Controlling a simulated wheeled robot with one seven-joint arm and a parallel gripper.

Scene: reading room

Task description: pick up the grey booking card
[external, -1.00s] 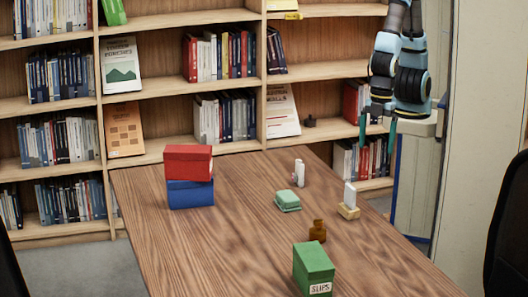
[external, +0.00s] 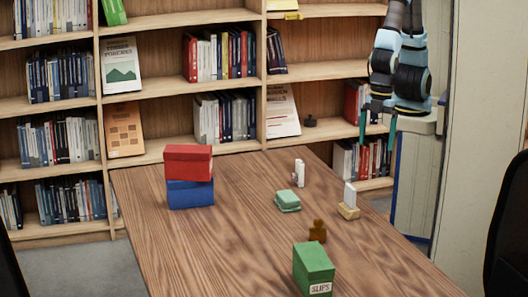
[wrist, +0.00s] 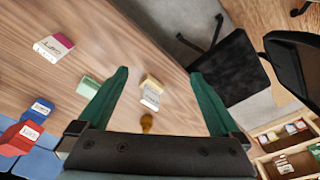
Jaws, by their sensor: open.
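A pale grey-white card (external: 350,194) stands upright in a small wooden holder (external: 348,211) on the right side of the table. It is the likeliest booking card. In the wrist view the card (wrist: 150,101) and its holder (wrist: 152,84) show between the fingers, with the card leaning out of the block. My gripper (external: 378,135) hangs in the air at the back right, above and apart from the card. Its green fingers are spread and empty, as the wrist view (wrist: 160,74) also shows.
The table (external: 235,235) also bears a red box (external: 188,160) on a blue box (external: 190,194), a pale green block (external: 287,201), a white upright item (external: 300,172), a brown stamp-like item (external: 317,231) and a green SLIPS box (external: 313,265). A black chair (external: 508,230) stands at right.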

